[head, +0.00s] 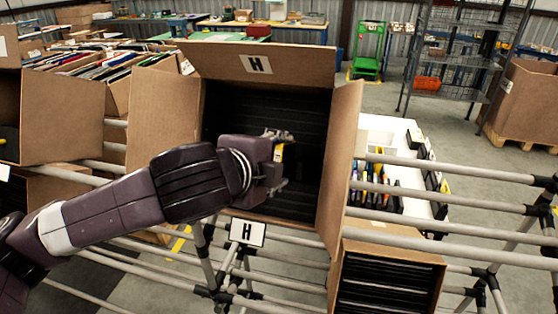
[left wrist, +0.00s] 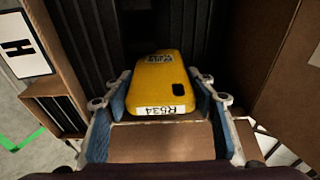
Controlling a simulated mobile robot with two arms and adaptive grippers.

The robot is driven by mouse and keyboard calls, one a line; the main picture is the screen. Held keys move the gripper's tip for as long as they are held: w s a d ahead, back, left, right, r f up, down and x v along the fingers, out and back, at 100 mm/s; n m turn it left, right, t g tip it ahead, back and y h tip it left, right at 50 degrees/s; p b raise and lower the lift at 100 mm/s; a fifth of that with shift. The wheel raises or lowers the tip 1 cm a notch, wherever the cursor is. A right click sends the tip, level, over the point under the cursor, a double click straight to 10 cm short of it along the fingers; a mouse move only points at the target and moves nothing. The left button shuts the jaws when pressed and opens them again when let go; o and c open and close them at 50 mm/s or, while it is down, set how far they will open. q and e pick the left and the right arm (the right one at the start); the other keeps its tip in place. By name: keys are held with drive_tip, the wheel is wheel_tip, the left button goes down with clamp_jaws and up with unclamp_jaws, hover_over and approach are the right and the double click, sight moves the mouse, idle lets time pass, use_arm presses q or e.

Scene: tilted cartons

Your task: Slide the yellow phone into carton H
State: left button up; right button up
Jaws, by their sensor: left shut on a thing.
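Carton H (head: 180,105) is an open, tilted cardboard box with a dark ribbed inside and an H label on its raised back flap. My left gripper (head: 281,160) is at the carton's mouth, in front of the dark inside. It is shut on the yellow phone (head: 278,153), of which only a small part shows in the head view. In the left wrist view the yellow phone (left wrist: 158,85) lies between the blue-padded fingers (left wrist: 160,100), with a label reading R534 on its near end. Dark slots stand beyond it. My right gripper is not in view.
Grey pipe rails (head: 450,175) run to the right of the carton. A lower carton with dark slots (head: 390,285) stands below right. A white bin (head: 405,135) with several phones is behind the rails. Another carton (head: 62,115) is at the left.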

use_arm(q)
drive_tip(key=shift+w+d+f, duration=0.1)
drive_tip(key=shift+w+f, duration=0.25)
drive_tip(key=shift+w, duration=0.15)
